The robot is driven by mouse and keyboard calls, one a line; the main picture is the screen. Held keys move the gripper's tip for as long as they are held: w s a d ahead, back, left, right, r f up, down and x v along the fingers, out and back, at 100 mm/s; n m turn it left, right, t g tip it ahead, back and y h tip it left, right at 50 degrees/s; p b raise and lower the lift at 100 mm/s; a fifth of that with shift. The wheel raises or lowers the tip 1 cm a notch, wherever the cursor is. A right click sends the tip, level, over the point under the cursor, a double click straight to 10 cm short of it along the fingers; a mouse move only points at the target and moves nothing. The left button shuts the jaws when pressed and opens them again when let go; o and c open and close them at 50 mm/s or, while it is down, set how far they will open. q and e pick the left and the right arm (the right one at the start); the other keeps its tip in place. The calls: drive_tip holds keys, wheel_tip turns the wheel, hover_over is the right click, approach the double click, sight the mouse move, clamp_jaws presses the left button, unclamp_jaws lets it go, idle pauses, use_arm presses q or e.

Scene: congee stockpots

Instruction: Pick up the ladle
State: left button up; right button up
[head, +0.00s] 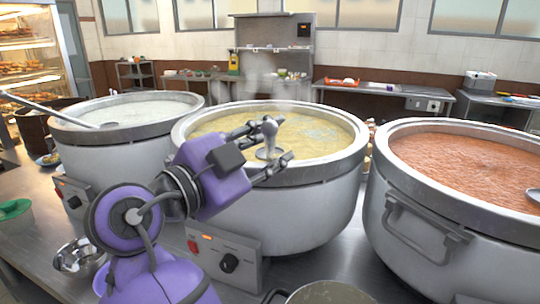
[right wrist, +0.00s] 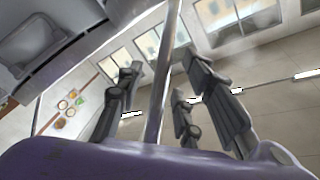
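A grey metal ladle (head: 269,128) stands over the middle stockpot (head: 285,187), which holds pale yellow congee; its handle is strongly foreshortened in the head view. My right gripper (head: 267,148) is over this pot with its fingers spread on either side of the handle. In the right wrist view the ladle's shaft (right wrist: 164,70) runs between the fingers of the gripper (right wrist: 160,88), with gaps on both sides. The ladle's bowl is hidden. My left gripper is not in view.
A left stockpot (head: 125,150) holds white congee and another ladle (head: 62,116). A right stockpot (head: 440,215) holds reddish congee, with a ladle (head: 533,194) at its edge. A metal bowl (head: 78,258) and green container (head: 15,217) are at the left front.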

drive_tip(key=c, duration=0.9)
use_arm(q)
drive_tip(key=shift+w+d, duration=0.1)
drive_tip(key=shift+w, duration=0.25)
use_arm(e)
clamp_jaws()
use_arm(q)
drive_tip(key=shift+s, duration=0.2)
